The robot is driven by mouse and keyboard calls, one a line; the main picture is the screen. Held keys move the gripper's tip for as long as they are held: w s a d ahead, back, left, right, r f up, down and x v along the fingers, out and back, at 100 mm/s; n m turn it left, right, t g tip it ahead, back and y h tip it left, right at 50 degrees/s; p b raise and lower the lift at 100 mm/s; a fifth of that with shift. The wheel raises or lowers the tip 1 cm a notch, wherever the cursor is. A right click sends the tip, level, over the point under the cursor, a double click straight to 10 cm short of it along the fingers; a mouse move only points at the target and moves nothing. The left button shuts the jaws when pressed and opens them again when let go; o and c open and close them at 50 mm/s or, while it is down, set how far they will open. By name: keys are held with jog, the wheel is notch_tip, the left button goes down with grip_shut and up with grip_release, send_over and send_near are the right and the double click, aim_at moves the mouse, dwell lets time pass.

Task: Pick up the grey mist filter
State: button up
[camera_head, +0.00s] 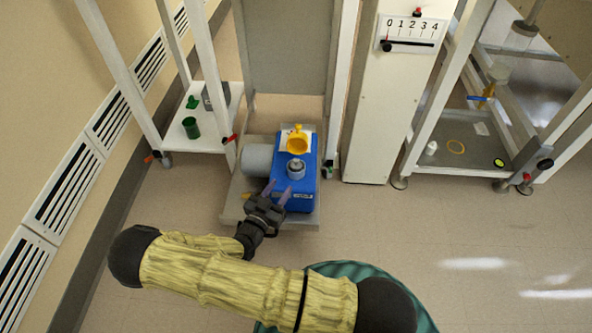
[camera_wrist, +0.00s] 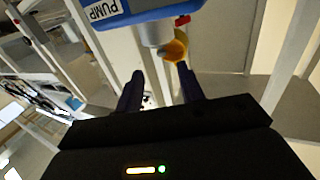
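The grey mist filter (camera_head: 296,168) looks like a short grey cylinder standing upright on top of the blue pump (camera_head: 308,192). In the wrist view the filter (camera_wrist: 153,33) sticks out from the blue body labelled PUMP (camera_wrist: 125,10), seen upside down. My gripper (camera_head: 277,191) is at the pump's near left, short of the filter and apart from it. In the wrist view my gripper (camera_wrist: 160,72) has its two dark fingers spread, with nothing held between them; the filter lies beyond the tips.
A yellow funnel-like part (camera_head: 297,141) sits on the pump just behind the filter. A grey motor cylinder (camera_head: 257,160) is at its left. A white rack (camera_head: 199,145) with green items stands left; a white post (camera_head: 381,150) stands right. Floor in front is open.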

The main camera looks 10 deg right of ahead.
aim_at(296, 164)
jog(key=b+x, duration=0.1)
jog(key=x, duration=0.5)
jog(key=b+x, duration=0.2)
jog(key=x, duration=0.3)
jog(key=shift+f, duration=0.15)
jog(key=shift+w+d+b, duration=0.25)
jog(key=shift+d+b, duration=0.05)
jog(key=shift+d, duration=0.05)
jog(key=shift+a, duration=0.15)
jog(key=shift+c, duration=0.5)
jog(key=c, duration=0.5)
